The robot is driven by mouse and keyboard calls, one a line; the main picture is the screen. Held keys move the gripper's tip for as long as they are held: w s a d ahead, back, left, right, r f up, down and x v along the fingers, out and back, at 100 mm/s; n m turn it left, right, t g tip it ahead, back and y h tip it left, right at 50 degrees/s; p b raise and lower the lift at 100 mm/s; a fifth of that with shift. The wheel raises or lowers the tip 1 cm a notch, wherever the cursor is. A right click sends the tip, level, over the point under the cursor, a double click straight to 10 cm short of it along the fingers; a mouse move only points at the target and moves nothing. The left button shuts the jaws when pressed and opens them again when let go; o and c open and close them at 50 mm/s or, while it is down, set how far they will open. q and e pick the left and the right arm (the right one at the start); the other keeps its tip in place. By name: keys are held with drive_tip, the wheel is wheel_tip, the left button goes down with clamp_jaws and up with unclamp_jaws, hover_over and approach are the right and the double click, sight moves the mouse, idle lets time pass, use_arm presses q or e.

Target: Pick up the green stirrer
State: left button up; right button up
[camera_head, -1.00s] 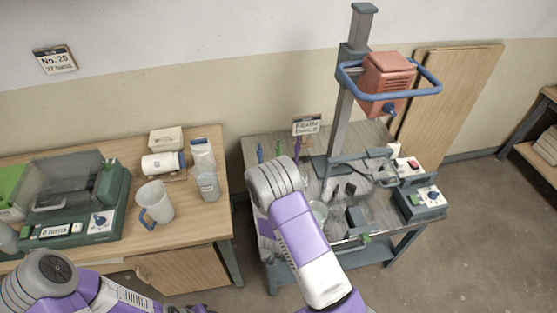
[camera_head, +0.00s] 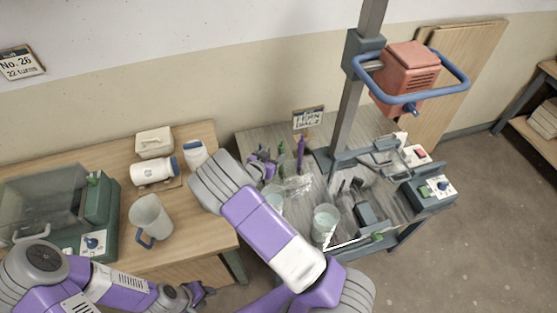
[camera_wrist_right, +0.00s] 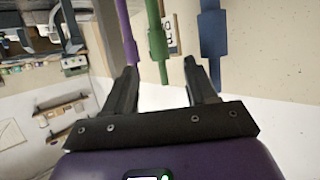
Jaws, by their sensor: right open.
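The green stirrer (camera_head: 281,152) stands upright at the back of the grey work table. In the right wrist view the green stirrer (camera_wrist_right: 157,42) lies between my open right fingertips (camera_wrist_right: 160,72), with a gap on each side. The purple stirrer (camera_head: 301,150) stands to its right; in the wrist view the purple stirrer (camera_wrist_right: 125,30) passes by the left finger. A blue stirrer (camera_wrist_right: 211,42) is by the right finger. In the head view my right gripper (camera_head: 264,165) is just left of the green stirrer. My left gripper (camera_head: 201,292) is low, by the wooden table's front edge; its jaws are unclear.
A stand with a red mixer head (camera_head: 405,78) and blue handle rises right of the stirrers. Glass buckets (camera_head: 325,222) stand on the grey table.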

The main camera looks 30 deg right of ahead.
sight(280, 149)
drive_tip(key=shift+w+d+f, duration=0.15)
drive_tip(key=shift+d+f, duration=0.05)
drive_tip(key=shift+d, duration=0.3)
drive_tip(key=x, duration=0.4)
drive_tip(key=shift+w+d+f, duration=0.1)
drive_tip(key=shift+w, duration=0.15)
clamp_jaws()
